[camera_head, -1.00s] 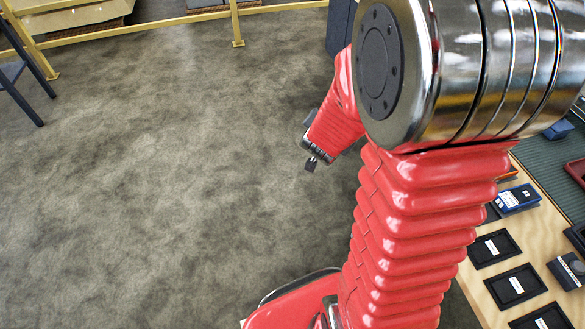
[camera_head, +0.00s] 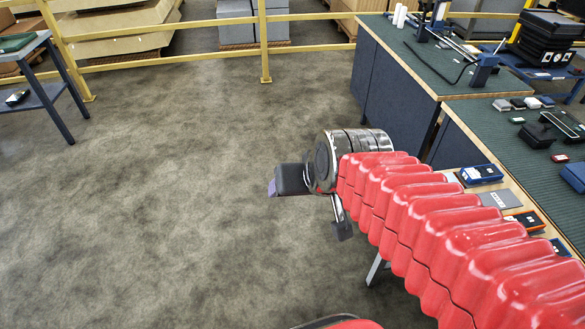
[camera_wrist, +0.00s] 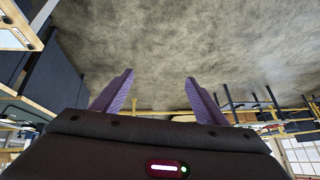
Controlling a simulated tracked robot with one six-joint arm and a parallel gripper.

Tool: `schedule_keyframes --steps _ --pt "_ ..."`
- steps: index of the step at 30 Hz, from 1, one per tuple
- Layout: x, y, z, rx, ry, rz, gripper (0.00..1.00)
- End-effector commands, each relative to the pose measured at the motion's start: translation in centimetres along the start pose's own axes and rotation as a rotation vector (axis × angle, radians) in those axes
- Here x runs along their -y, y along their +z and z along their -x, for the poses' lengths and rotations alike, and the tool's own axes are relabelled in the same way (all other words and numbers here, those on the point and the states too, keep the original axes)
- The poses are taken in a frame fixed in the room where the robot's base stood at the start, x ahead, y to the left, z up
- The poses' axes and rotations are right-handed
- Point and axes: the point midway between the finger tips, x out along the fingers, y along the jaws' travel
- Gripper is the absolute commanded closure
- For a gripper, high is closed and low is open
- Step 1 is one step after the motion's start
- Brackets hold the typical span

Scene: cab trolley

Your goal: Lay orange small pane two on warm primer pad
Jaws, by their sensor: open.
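My gripper (camera_wrist: 160,78) is open and empty, with two purple fingers spread apart over bare floor in the wrist view. In the head view my gripper (camera_head: 273,187) is at the left end of the red arm, above the floor and left of the benches. An orange-edged dark item (camera_head: 528,220) lies on the front edge of the near bench, partly behind my arm. I cannot tell whether it is the orange pane or the warm primer pad. No other clear sign of either shows; my arm hides part of the bench.
The near bench (camera_head: 478,124) runs along the right, with a blue box (camera_head: 481,174), a grey plate (camera_head: 500,199) and small dark items. A farther bench (camera_head: 395,75) stands behind it. A yellow rail (camera_head: 190,60) crosses the back. A side table (camera_head: 40,95) is at left. The middle floor is clear.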

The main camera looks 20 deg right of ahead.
Motion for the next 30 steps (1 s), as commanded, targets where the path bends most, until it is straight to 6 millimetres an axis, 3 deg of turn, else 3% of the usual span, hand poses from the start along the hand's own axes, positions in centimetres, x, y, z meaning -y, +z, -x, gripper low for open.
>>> schedule_keyframes --steps 3,9,30 --pt "0.0 2.2 2.7 0.046 0.022 0.085 0.33" --pt "-0.8 4.9 5.2 0.105 0.062 0.164 0.33" --pt "-1.0 5.3 5.5 0.116 0.069 0.173 0.33"
